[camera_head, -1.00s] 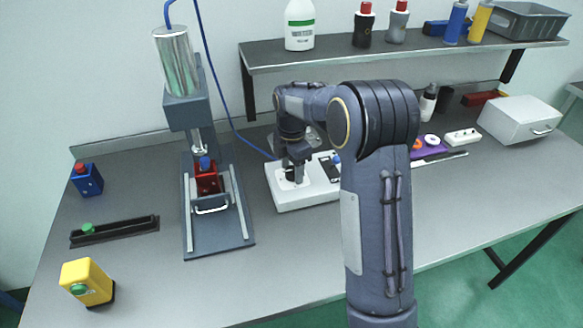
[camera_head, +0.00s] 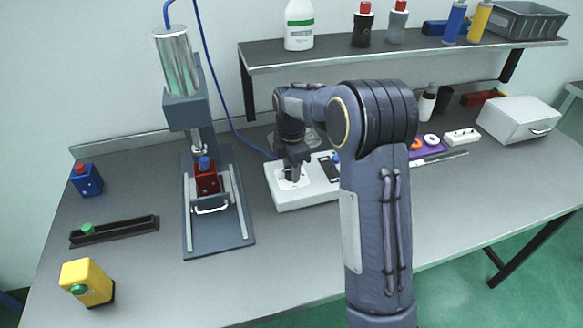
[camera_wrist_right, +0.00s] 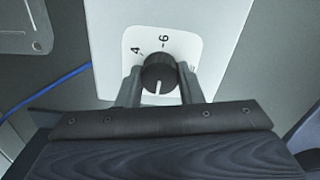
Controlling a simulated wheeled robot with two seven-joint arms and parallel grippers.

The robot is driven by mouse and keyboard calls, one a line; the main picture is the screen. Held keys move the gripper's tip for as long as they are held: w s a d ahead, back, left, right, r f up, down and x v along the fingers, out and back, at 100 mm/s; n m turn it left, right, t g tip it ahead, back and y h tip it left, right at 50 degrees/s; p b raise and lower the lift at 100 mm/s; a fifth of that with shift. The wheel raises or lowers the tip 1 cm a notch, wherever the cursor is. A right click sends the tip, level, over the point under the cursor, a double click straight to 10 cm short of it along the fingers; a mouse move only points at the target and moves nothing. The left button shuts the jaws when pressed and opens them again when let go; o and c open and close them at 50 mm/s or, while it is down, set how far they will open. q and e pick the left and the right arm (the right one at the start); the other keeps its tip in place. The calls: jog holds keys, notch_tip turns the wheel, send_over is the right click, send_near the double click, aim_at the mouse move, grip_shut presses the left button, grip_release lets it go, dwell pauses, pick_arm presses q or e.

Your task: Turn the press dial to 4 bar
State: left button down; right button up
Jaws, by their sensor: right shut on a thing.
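The press dial is a black round knob (camera_wrist_right: 160,74) with a white line, on a white scale plate on the white control box (camera_head: 305,198). The marks 4 and 6 show on the far side of the knob in the right wrist view. The knob's white line points toward my gripper, away from both marks. My right gripper (camera_wrist_right: 160,88) has a finger on each side of the knob and is shut on it. In the head view my right gripper (camera_head: 292,177) reaches down onto the box, hiding the knob. My left gripper is not in view.
The press (camera_head: 190,90), with a red block (camera_head: 207,178) under its ram, stands left of the box. A blue block (camera_head: 87,180), a black rail (camera_head: 130,228) and a yellow block (camera_head: 88,282) lie further left. A shelf (camera_head: 400,52) hangs above.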

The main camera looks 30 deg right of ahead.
jog(key=m+p, duration=0.1)
jog(key=m, duration=0.4)
jog(key=shift+m, duration=0.3)
jog(key=m+p, duration=0.1)
jog(key=m, duration=1)
jog(key=shift+m+p, duration=0.35)
jog(key=shift+m, duration=0.05)
jog(key=m, duration=0.5)
jog(key=shift+m+p, duration=0.35)
jog(key=shift+m, duration=0.05)
jog(key=o, duration=1)
jog(key=shift+c, duration=0.2)
